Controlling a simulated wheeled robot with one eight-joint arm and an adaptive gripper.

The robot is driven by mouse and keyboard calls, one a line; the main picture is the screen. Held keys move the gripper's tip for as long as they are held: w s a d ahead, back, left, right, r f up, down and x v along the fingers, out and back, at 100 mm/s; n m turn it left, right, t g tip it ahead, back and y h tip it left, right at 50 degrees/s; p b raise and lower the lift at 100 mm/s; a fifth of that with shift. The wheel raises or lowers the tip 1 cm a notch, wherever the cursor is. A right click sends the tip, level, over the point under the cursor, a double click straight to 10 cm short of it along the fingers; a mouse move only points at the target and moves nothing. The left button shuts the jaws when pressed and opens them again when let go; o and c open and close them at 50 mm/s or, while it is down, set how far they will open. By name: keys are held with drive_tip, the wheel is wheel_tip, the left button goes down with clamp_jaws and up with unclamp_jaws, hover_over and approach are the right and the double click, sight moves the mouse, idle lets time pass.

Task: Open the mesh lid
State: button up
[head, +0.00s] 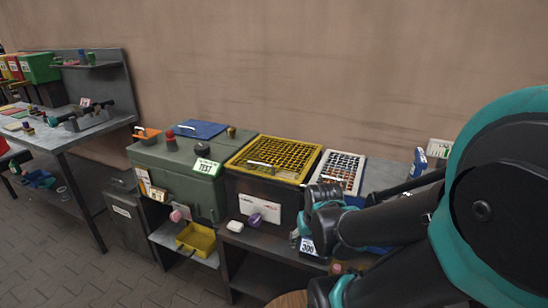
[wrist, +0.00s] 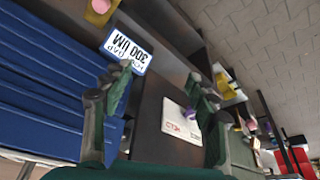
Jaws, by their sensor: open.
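A yellow mesh lid (head: 285,153) with a pale handle (head: 262,167) lies flat and closed on a black box (head: 240,190). A second, pale mesh-topped lid (head: 352,160) with a white handle is just right of it, partly behind my arm. My gripper (wrist: 158,95) is open and empty in the wrist view, its two dark green fingers apart. Between and beyond them are a dark box front and a white label with red print (wrist: 180,122). Neither mesh lid can be made out in the wrist view. In the head view my arm hides most of the gripper.
A green box (head: 165,170) stands left of the black box. A yellow tray (head: 197,240) is on the lower shelf. A workbench (head: 70,133) stands far left; grey floor lies between.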

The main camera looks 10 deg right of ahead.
drive_tip(key=w+a+r+n, duration=0.1)
drive_tip(key=w+r, duration=0.3)
drive_tip(key=w+a+r+n, duration=0.1)
drive_tip(key=w+r+n, duration=0.1)
drive_tip(key=w+r, duration=0.2)
drive_tip(key=w+a+r+n+g, duration=0.1)
drive_tip(key=w+r, duration=0.3)
drive_tip(key=w, duration=0.1)
drive_tip(key=shift+w+a+r+n, duration=0.2)
drive_tip(key=shift+a+r+n, duration=0.15)
drive_tip(key=shift+a+n, duration=0.05)
drive_tip(key=c, duration=0.5)
wheel_tip(320, 180, up, 19)
drive_tip(key=n+g+h, duration=0.1)
drive_tip(key=n, duration=0.6)
hover_over(262, 164)
drive_tip(key=s+a, duration=0.2)
drive_tip(key=s, duration=0.1)
drive_tip(key=x, duration=1.7)
drive_tip(key=shift+s+d+f, duration=0.1)
drive_tip(key=shift+d+f, duration=0.1)
drive_tip(key=shift+f, duration=0.1)
drive_tip(key=shift+c, duration=0.4)
clamp_jaws()
